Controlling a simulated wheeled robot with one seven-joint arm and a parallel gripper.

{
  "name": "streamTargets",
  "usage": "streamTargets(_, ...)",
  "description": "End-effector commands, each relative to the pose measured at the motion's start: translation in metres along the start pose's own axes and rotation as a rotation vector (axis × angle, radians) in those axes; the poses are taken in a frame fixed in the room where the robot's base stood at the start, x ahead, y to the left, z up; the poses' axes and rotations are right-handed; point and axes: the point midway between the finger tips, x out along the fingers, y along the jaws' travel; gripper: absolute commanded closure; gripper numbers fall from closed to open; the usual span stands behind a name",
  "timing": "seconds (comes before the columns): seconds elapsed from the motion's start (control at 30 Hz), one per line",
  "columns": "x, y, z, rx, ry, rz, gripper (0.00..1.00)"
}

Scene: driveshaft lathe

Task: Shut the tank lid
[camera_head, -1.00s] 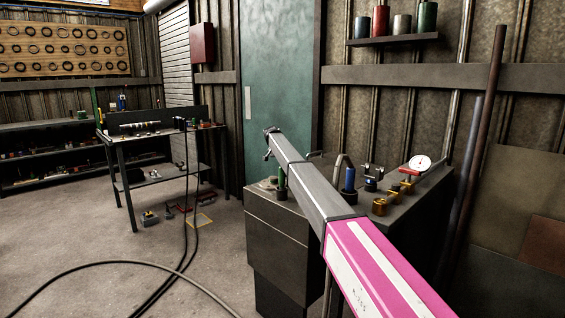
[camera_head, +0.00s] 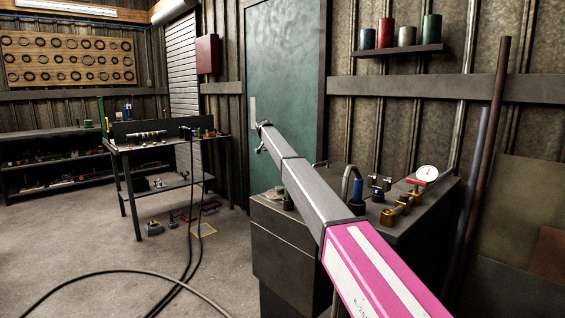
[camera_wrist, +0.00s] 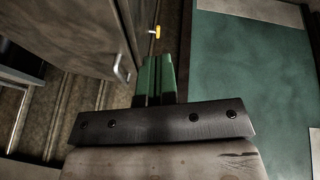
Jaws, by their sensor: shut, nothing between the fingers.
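I cannot pick out a tank or its lid with certainty in either view. My gripper (camera_wrist: 155,78) shows in the wrist view as two green fingers side by side, shut with nothing between them. Behind them is a dark bolted plate. In the head view my arm reaches forward over the grey cabinet (camera_head: 285,238), and my gripper (camera_head: 262,137) is small at its far end, in front of the green door (camera_head: 285,70). In the wrist view a grey panel with a metal handle (camera_wrist: 120,68) lies left of the fingers, and the green door (camera_wrist: 245,65) lies right.
The cabinet top holds a blue bottle (camera_head: 358,189), brass parts (camera_head: 397,209) and a dial gauge (camera_head: 427,175). A workbench (camera_head: 165,148) stands at left. Black hoses (camera_head: 190,235) cross the floor, which is otherwise mostly clear at front left.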

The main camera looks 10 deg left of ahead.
Motion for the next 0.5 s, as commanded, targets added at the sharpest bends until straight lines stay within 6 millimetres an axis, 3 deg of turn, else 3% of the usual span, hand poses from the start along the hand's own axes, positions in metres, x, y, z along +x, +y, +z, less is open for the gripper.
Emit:
streamTargets(0.17, -0.002, 0.007, -0.003, -0.076, -0.021, -0.028, 1.00)
streamTargets(0.5, 0.003, 0.079, -0.024, -0.607, -0.079, -0.276, 1.00)
